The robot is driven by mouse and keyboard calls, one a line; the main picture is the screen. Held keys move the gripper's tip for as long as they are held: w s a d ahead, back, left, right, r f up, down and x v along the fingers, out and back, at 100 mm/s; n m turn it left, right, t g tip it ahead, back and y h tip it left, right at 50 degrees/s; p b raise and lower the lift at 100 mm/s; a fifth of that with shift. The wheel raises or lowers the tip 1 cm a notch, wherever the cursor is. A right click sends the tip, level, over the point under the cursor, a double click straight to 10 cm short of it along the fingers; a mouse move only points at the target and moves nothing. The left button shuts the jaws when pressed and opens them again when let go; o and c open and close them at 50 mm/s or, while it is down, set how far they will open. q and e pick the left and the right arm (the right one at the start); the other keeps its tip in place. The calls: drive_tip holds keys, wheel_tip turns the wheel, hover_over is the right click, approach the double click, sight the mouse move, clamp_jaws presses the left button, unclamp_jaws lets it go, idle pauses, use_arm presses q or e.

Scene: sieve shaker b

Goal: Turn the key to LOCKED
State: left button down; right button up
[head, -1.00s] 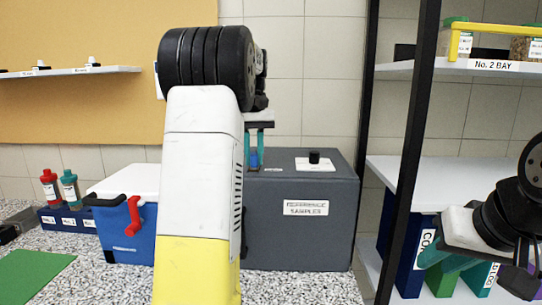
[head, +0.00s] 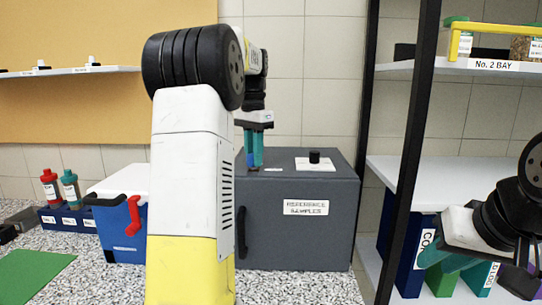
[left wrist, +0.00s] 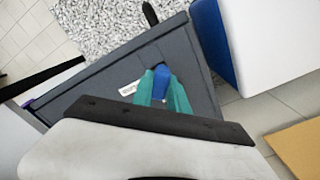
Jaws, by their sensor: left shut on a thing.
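A blue key (left wrist: 161,71) stands on top of the grey cabinet (head: 296,235), near its back left. My left gripper (head: 254,162) points down at the cabinet top and is shut on the key. In the left wrist view its teal fingers (left wrist: 162,93) lie on both sides of the blue key. A small white label (left wrist: 130,88) lies beside the key, its text too small to read. Which way the key is turned I cannot tell. My right gripper (head: 440,260) hangs at the far right, away from the cabinet; its finger gap is unclear.
A black knob on a white plate (head: 315,164) sits on the cabinet top to the right. A blue cooler box (head: 122,235) with a red handle stands left of the cabinet. A black-framed shelf (head: 410,150) stands at the right.

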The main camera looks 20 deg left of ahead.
use_arm(q)
drive_tip(key=m, duration=0.6)
drive_tip(key=shift+m, duration=0.4)
drive_tip(key=m, duration=0.6)
drive_tip(key=shift+m, duration=0.3)
drive_tip(key=c, duration=1.2)
unclamp_jaws()
